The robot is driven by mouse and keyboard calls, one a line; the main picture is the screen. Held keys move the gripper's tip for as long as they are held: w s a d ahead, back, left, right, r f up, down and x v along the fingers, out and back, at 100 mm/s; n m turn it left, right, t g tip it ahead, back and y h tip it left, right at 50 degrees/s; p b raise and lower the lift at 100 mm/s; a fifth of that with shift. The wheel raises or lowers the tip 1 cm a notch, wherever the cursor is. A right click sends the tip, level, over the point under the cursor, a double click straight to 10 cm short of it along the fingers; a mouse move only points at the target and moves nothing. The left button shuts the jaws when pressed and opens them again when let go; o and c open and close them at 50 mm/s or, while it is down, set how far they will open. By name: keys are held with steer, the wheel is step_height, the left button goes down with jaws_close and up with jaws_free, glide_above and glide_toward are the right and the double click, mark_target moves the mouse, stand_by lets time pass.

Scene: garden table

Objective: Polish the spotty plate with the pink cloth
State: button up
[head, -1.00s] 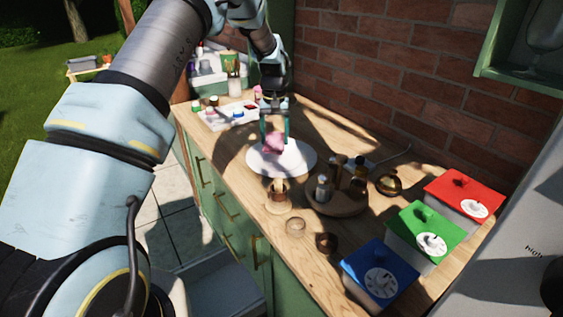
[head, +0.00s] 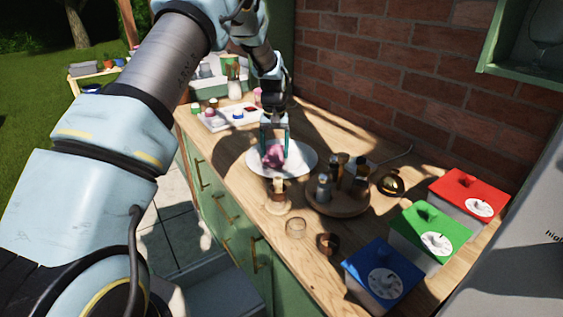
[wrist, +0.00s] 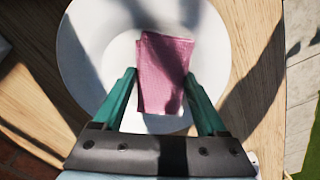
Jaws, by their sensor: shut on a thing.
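The pink cloth (wrist: 163,72) is a folded piece held between the two green fingers of my gripper (wrist: 160,98). In the head view the cloth (head: 273,156) hangs below my gripper (head: 274,140), over the white plate (head: 302,157). The plate also shows in the wrist view (wrist: 92,45), with the cloth over its middle. Whether the cloth touches the plate is hard to tell. Shadows fall across the plate, and I cannot make out spots on it.
A round wooden tray (head: 337,205) with bottles stands close to the plate's right. Blue (head: 383,268), green (head: 431,228) and red (head: 467,187) lidded boxes line the right. A white tray (head: 222,121) lies behind.

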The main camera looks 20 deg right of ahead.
steer(key=o, duration=1.5)
steer(key=shift+r, duration=0.15)
step_height(320, 180, up, 11)
steer(key=b, duration=0.3)
steer(key=s+a+n, duration=0.1)
steer(key=s+a, duration=0.2)
steer(key=a, duration=0.7)
steer(key=s+a+n, duration=0.1)
steer(key=s+a, duration=0.1)
steer(key=a, duration=0.9)
steer(key=shift+n+t, duration=0.8)
steer(key=s+a, duration=0.4)
steer(key=s, duration=0.1)
steer(key=s+a+f, duration=0.1)
steer(key=s+a, duration=0.4)
steer(key=s+a+f, duration=0.1)
steer(key=s+a, duration=0.4)
steer(key=shift+s+f, duration=0.15)
steer(key=shift+f, duration=0.1)
